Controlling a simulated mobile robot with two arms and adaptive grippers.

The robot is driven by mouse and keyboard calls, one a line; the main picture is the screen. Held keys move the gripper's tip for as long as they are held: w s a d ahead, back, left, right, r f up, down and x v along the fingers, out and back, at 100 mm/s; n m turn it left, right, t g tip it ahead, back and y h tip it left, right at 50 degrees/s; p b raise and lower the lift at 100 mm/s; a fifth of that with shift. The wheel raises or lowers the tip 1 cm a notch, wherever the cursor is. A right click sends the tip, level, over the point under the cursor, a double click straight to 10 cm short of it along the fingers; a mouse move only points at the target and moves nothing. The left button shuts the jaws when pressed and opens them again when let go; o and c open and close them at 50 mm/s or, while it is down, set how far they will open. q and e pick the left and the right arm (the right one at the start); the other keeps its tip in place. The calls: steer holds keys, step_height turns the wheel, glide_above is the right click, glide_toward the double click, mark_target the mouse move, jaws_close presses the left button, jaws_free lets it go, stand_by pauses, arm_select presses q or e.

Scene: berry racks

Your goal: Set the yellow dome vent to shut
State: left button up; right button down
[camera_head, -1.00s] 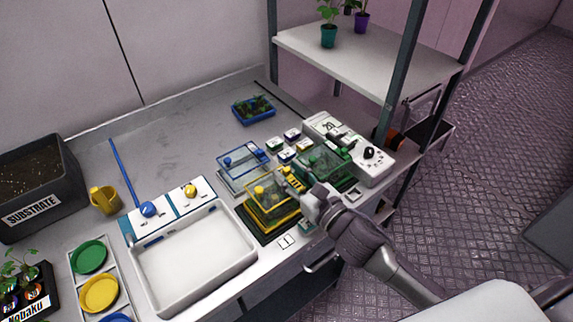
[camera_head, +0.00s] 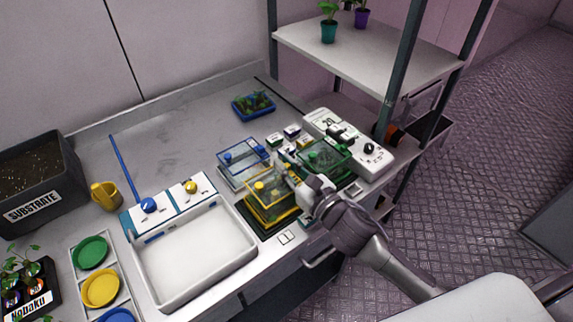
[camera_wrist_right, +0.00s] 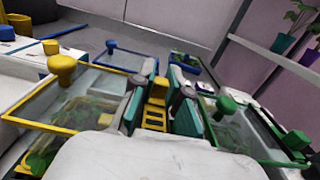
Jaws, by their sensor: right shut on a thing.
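The yellow dome (camera_head: 270,205), a clear lidded box with yellow rims and a round yellow knob (camera_head: 259,186), stands at the bench's front edge in the head view. In the right wrist view its yellow-rimmed lid (camera_wrist_right: 45,125) and knob (camera_wrist_right: 62,68) are at left. My right gripper (camera_head: 283,173) is at the dome's right side. In the right wrist view its fingers (camera_wrist_right: 158,90) are shut on a yellow slatted piece, the vent (camera_wrist_right: 155,108). The fingers partly hide the vent, and I cannot tell its setting. My left gripper is not in view.
A blue dome (camera_head: 243,172) stands behind the yellow one and a green dome (camera_head: 325,160) to its right, close to my gripper. A white control unit (camera_head: 375,157) is beyond. A white tray (camera_head: 160,297) is at left. The shelf post (camera_head: 400,65) rises at back right.

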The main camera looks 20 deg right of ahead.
mark_target(297, 177)
steer(key=shift+s+d+f, duration=0.1)
steer(key=shift+s+d, duration=0.1)
steer(key=shift+s, duration=0.2)
steer(key=shift+v, duration=1.6)
steer(key=shift+a, duration=0.1)
steer(key=shift+w, duration=0.1)
steer(key=c, duration=1.1)
jaws_free()
steer(key=v, duration=1.2)
